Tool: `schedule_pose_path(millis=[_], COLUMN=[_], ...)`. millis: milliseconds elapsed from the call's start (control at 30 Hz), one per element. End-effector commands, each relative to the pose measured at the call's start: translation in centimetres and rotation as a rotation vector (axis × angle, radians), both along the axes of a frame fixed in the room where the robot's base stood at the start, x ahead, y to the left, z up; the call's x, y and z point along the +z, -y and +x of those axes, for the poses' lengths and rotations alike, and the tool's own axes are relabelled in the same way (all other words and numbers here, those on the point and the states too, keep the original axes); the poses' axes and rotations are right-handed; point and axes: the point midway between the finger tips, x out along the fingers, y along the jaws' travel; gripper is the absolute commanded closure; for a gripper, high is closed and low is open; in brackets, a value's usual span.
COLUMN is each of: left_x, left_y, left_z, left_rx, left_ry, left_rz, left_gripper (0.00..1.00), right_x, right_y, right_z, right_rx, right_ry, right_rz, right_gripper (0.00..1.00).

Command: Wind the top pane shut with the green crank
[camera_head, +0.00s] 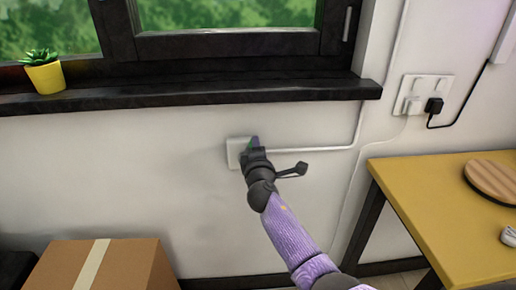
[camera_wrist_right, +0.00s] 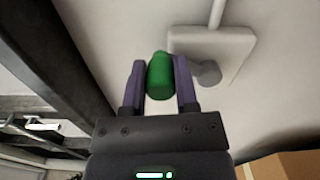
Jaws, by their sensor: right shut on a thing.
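The green crank's knob (camera_wrist_right: 160,76) is between the fingers of my right gripper (camera_wrist_right: 160,88), which is shut on it. In the head view my right gripper (camera_head: 253,146) reaches the wall below the window sill, and the knob is mostly hidden there. The crank's white wall box (camera_head: 234,152) sits behind it, and it also shows in the right wrist view (camera_wrist_right: 222,48) with a grey round hub. The window (camera_head: 228,45) is above; only its lower frame shows in the head view, so the top pane is out of sight. My left gripper is not in view.
A dark sill (camera_head: 190,98) juts out above my right gripper, with a potted plant (camera_head: 45,78) at its left. A cardboard box (camera_head: 105,265) stands low at left. A yellow table (camera_head: 430,205) is at right. The wall around the crank is mostly clear.

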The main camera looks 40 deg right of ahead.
Motion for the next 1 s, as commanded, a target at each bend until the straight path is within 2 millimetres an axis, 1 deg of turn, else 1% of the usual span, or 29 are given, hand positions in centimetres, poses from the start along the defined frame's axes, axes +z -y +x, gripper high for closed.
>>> schedule_pose_path(millis=[33,200,233,267,300,400,633,733,867,1000], left_x=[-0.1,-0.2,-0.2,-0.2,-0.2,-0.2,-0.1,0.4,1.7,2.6], left_y=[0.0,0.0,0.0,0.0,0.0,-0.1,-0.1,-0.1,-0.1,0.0], left_z=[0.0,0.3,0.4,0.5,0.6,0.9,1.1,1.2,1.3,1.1], left_rx=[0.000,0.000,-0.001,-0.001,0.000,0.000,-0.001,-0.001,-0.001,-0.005], left_ry=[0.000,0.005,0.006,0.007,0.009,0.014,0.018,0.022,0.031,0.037], left_rz=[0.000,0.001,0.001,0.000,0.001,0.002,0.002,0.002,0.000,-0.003], left_gripper=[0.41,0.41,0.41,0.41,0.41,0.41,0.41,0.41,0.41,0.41], right_x=[-0.9,-1.0,-1.0,-0.9,-0.9,-0.7,-0.4,-0.2,0.0,-0.2], right_y=[-0.4,-0.4,-0.4,-0.4,-0.3,-0.3,-0.2,-0.7,-2.1,-3.9], right_z=[0.0,0.0,0.0,0.0,0.0,0.0,-0.1,-0.8,-3.1,-5.9], right_rx=[0.007,0.007,0.007,0.007,0.006,0.004,0.002,0.004,0.005,0.006], right_ry=[-0.016,-0.017,-0.017,-0.017,-0.016,-0.013,-0.007,-0.006,-0.008,-0.009], right_rz=[0.008,0.009,0.009,0.009,0.008,0.007,0.004,0.004,0.005,0.007], right_gripper=[1.00,1.00,0.61,0.54,0.46,0.27,0.27,0.27,0.27,0.27])
